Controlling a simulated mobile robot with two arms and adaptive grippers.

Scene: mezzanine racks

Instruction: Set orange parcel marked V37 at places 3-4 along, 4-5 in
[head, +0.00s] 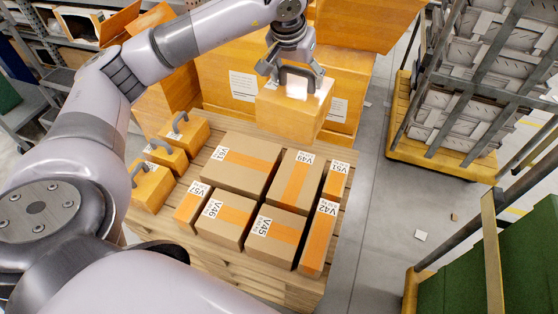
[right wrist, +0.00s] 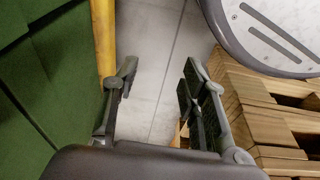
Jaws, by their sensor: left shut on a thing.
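My left gripper (head: 292,74) is shut on the dark handle of an orange parcel (head: 288,116), held upright over the back of the wooden pallet (head: 262,278). No mark is readable on it; a bright white patch shows on its top. It hides part of the pallet's back right. On the pallet stand brown parcels with orange bands, V61 (head: 239,172), V49 (head: 293,190), V46 (head: 232,222) and V45 (head: 280,225), and narrower ones, V51 (head: 337,181), V57 (head: 188,211) and V42 (head: 315,248). My right gripper (right wrist: 157,82) is open and empty in the right wrist view.
Several orange parcels with handles (head: 185,132) line the pallet's left side. Large orange boxes (head: 232,80) stand behind. Green crates (head: 520,265) are at lower right.

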